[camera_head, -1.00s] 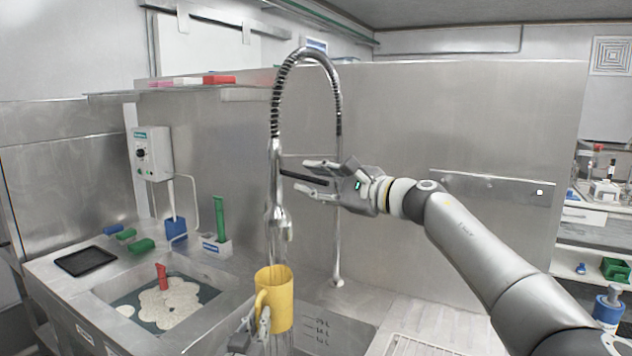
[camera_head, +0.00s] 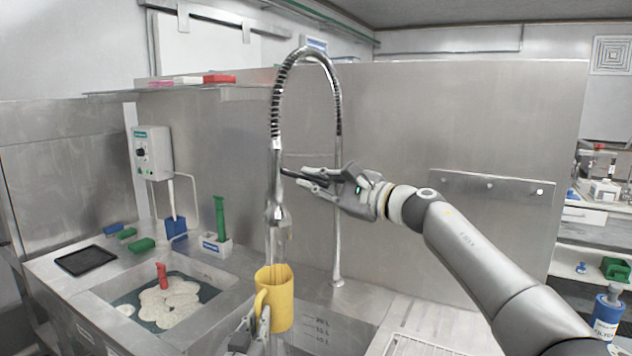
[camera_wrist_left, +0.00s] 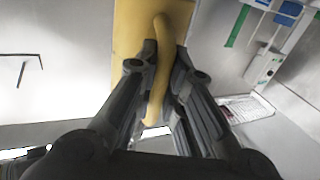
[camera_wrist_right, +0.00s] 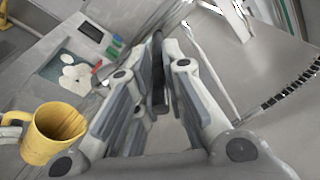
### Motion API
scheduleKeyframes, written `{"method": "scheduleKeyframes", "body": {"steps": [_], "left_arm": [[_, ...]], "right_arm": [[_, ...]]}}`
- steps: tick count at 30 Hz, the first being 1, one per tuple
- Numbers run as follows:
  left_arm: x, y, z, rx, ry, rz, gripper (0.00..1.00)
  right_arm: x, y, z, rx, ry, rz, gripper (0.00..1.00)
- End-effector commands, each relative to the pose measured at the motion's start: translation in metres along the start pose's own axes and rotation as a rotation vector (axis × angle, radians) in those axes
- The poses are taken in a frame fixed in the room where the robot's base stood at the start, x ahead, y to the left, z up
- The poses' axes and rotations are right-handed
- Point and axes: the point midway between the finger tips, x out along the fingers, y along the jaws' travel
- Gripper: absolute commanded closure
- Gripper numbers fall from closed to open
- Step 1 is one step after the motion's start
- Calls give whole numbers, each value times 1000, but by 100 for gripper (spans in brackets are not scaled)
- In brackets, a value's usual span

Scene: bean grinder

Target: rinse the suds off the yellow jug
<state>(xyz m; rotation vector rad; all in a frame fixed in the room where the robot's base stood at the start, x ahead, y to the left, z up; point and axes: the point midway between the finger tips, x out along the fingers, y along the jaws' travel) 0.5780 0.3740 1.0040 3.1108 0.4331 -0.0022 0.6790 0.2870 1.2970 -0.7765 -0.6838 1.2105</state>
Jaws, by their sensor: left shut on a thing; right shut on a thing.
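The yellow jug (camera_head: 280,303) is upright in my left gripper (camera_head: 256,322), below the spray head (camera_head: 277,214). My left gripper is shut on the jug's handle, as the left wrist view shows (camera_wrist_left: 158,75). A pale, water-like streak runs from the spray head towards the jug's mouth. I cannot make out suds on the jug's visible side; its inside is partly hidden. My right gripper (camera_head: 305,183) is shut on the tap's dark lever (camera_head: 291,174), beside the tap pipe. The jug (camera_wrist_right: 45,140) also shows at lower left in the right wrist view.
A sink (camera_head: 215,320) with foamy liquid and a red-handled thing (camera_head: 161,276) is at left. A black tray (camera_head: 85,261), a green brush (camera_head: 220,218) in a holder and small blocks stand behind it. A ribbed drainboard (camera_head: 425,345) is at front right.

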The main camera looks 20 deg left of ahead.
Motion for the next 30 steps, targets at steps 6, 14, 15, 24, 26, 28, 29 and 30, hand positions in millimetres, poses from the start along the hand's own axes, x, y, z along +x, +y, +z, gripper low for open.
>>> {"method": "scheduleKeyframes", "body": {"steps": [6,14,15,24,26,28,29,30], "left_arm": [[0,0,-1,0,1,0,100],[0,0,0,0,1,0,100],[0,0,0,0,1,0,100],[0,0,-1,0,1,0,100],[0,0,-1,0,1,0,100],[0,0,-1,0,1,0,100],[0,0,-1,0,1,0,100],[0,0,0,0,1,0,100]], "right_arm": [[0,0,0,-1,0,1,100],[0,0,0,-1,1,1,67],[0,0,0,-1,1,1,67],[-2,0,-1,-1,1,0,67],[-4,-1,-1,-1,2,0,67],[-6,-1,-2,-1,2,0,67],[-7,-1,-2,-1,2,1,67],[-10,-1,-2,-1,1,1,67]]}}
